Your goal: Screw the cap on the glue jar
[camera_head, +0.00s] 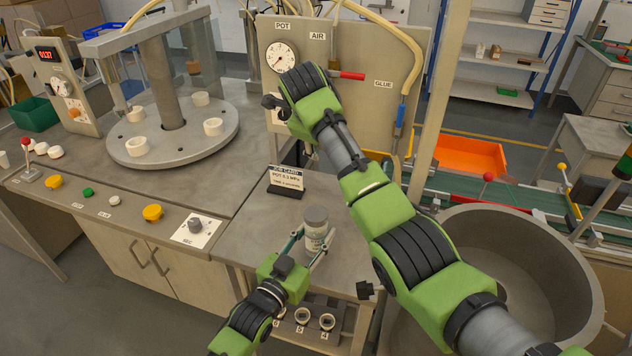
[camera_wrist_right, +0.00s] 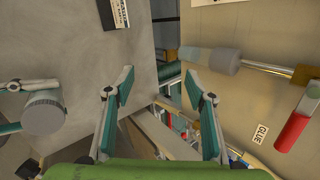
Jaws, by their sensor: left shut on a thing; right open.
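The glue jar (camera_head: 315,240) is a pale labelled jar standing upright on the bench beside the job card. A grey cap (camera_head: 315,214) sits on its top; how tightly cannot be told. My left gripper (camera_head: 310,243) is shut around the jar's body from the front. The jar's grey top also shows at the left of the right wrist view (camera_wrist_right: 43,112), with the left fingers beside it. My right gripper (camera_wrist_right: 159,76) is open and empty, up near the panel and away from the jar. In the head view my right arm mostly hides it.
The upright panel (camera_head: 405,75) carries a gauge (camera_head: 281,58), a red-handled valve (camera_wrist_right: 294,128) and hoses close to my right gripper. The job card (camera_head: 286,180) stands behind the jar. A turntable (camera_head: 205,145) is at left, a large round drum (camera_head: 500,215) at right.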

